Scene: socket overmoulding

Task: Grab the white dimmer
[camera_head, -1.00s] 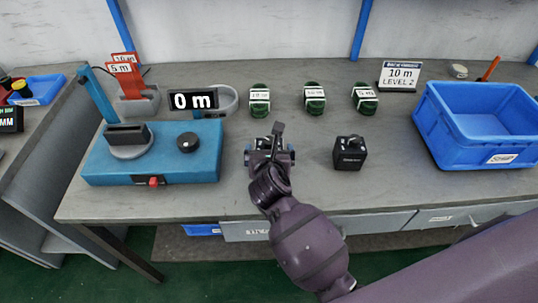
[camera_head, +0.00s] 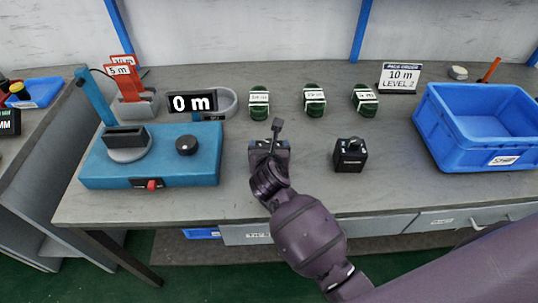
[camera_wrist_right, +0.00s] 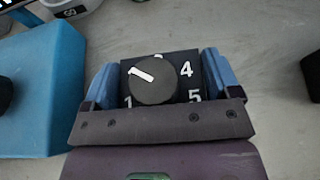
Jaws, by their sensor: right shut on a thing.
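A dark box with a round black knob and white numbers (camera_wrist_right: 178,66) sits between the blue fingers of my right gripper (camera_wrist_right: 158,80) in the right wrist view. The gripper is shut on this dimmer from both sides. In the head view, my right gripper (camera_head: 269,147) is over the middle of the bench, and the hand mostly hides the box. I see no dimmer with a white body; only the markings are white. My left gripper is not in view.
A black box (camera_head: 350,156) stands to the gripper's right. A blue machine (camera_head: 195,165) with a black knob is on the left. Several green coils (camera_head: 314,100) stand behind. A blue crate (camera_head: 468,150) is at the right. Bare bench (camera_head: 310,185) lies in front.

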